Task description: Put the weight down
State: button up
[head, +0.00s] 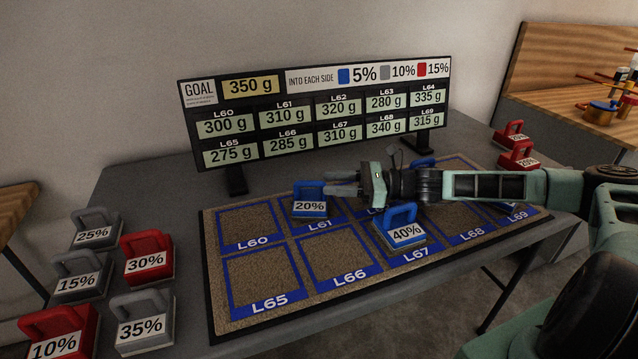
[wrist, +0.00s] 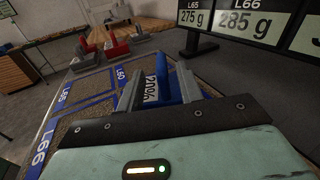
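The blue 20% weight (head: 310,209) is upright at the L61 square of the mat (head: 207,262) and appears to rest on it. My gripper (head: 328,186) reaches in from the right at the height of its handle. In the wrist view, the fingers of my gripper (wrist: 158,88) stand apart on both sides of the blue weight (wrist: 170,91). Part of its label shows between the left finger and the handle, so the gripper looks open. The fingertips' exact contact is hard to see.
A blue 40% weight (head: 405,233) sits at L67, close below my arm. Other blue weights are partly hidden behind the arm. Squares L60, L65 and L66 are empty. Red and grey weights stand at the table's left. The display board (head: 318,113) stands behind the mat.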

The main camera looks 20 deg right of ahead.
jog(key=v, duration=0.7)
jog(key=shift+d, duration=0.1)
